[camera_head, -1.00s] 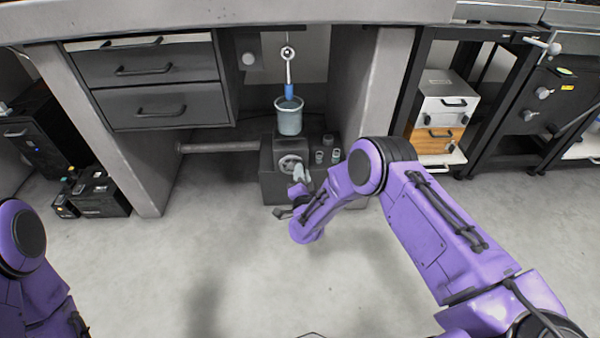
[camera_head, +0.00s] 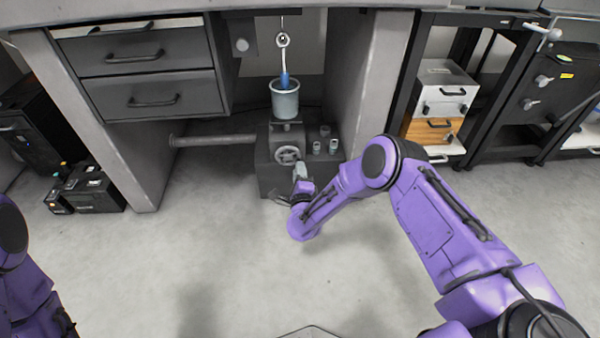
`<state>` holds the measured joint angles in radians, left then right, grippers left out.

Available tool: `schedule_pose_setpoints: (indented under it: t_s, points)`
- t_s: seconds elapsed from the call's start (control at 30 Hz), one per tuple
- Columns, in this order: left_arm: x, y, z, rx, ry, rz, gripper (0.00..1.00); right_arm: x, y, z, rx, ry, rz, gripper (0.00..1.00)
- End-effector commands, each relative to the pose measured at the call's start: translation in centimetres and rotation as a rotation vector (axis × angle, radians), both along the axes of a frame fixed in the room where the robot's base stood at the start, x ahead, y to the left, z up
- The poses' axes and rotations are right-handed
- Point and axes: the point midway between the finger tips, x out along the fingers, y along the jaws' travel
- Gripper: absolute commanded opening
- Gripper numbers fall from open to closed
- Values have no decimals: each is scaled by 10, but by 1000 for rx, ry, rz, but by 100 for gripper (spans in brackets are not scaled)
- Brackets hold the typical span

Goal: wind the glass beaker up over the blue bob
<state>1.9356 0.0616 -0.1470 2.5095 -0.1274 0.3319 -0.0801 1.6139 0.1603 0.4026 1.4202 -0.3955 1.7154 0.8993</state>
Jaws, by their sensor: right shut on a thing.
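The blue bob (camera_head: 285,80) hangs upright from a ring and a thin line under the table. Its lower end is at the mouth of the glass beaker (camera_head: 286,104), seemingly just inside the rim. The beaker stands upright on a small support above the dark jack box (camera_head: 268,160). A round handwheel (camera_head: 287,155) is on the box's front. My right gripper (camera_head: 299,171) is at the wheel's lower right, shut on the handwheel; its fingertips are small and partly hidden. My left arm shows at the left edge, its gripper out of view.
Several small weights (camera_head: 325,143) stand on the box's right side. The drawer unit (camera_head: 150,85) is at the left and a table leg (camera_head: 368,90) at the right. A horizontal bar (camera_head: 212,140) runs left of the box. The floor in front is clear.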

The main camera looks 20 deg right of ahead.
Motion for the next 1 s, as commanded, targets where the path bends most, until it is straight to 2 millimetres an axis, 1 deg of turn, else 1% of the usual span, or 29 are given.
schedule_pose_setpoints:
  t_s: [0.03, 0.2, 0.4, 0.63, 1.0]
  points:
    - [-1, 1, -2, -2, 10, -8, 0, -1, 3, -5, 32, -4, 7, 0]
    - [5, 6, -10, 15, -29, -11, 0, 0, 6, -7, 132, -33, 7, 0]
    - [11, 10, -16, 28, -58, -14, 0, 0, 7, -9, 209, -55, 7, 0]
    - [13, 12, -18, 36, -73, -14, 0, 0, 8, -9, 246, -66, 8, 0]
    - [13, 13, -19, 36, -74, -14, 0, 0, 9, -9, 250, -67, 9, 0]
